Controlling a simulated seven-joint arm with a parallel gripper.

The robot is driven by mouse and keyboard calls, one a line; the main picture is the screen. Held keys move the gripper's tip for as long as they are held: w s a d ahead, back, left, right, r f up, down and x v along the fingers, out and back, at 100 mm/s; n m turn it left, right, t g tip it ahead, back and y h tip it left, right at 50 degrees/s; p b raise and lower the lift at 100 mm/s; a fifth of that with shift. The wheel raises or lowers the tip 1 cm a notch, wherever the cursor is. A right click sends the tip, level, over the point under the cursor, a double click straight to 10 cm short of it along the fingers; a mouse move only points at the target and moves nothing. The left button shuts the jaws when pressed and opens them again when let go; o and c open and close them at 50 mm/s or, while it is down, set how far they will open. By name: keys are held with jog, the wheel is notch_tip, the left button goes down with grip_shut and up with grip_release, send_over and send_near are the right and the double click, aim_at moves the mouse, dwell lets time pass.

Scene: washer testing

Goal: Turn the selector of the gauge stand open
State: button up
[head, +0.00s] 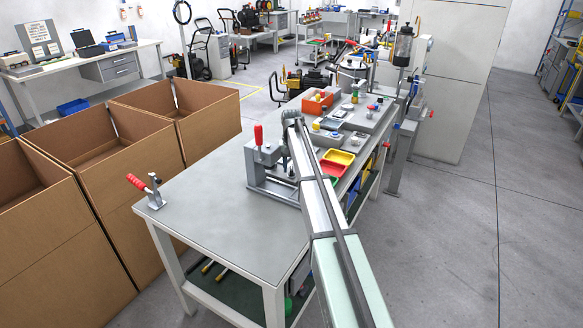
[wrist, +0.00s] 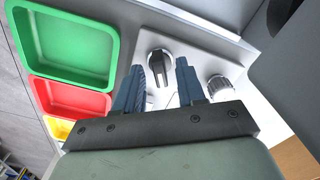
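In the wrist view, a black selector knob (wrist: 159,68) with a raised grip bar sits on a pale panel (wrist: 205,52), which I take to be part of the gauge stand. The bar runs roughly up and down in the picture. My gripper (wrist: 160,72) is open, with one dark blue finger on each side of the knob in the picture. I cannot tell whether either finger touches it. A ribbed grey knob (wrist: 219,86) sits to the right, outside the fingers. In the head view my arm hides the fingertips and selector.
Green (wrist: 72,40) and red (wrist: 75,98) trays lie left of the panel. A grey clamp fixture with a red handle (head: 258,136) and a smaller red-handled clamp (head: 138,182) stand on the bench (head: 215,205). Cardboard boxes (head: 125,150) stand left of it.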

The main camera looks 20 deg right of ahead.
jog(key=shift+f, duration=0.15)
grip_shut()
dwell(0.4)
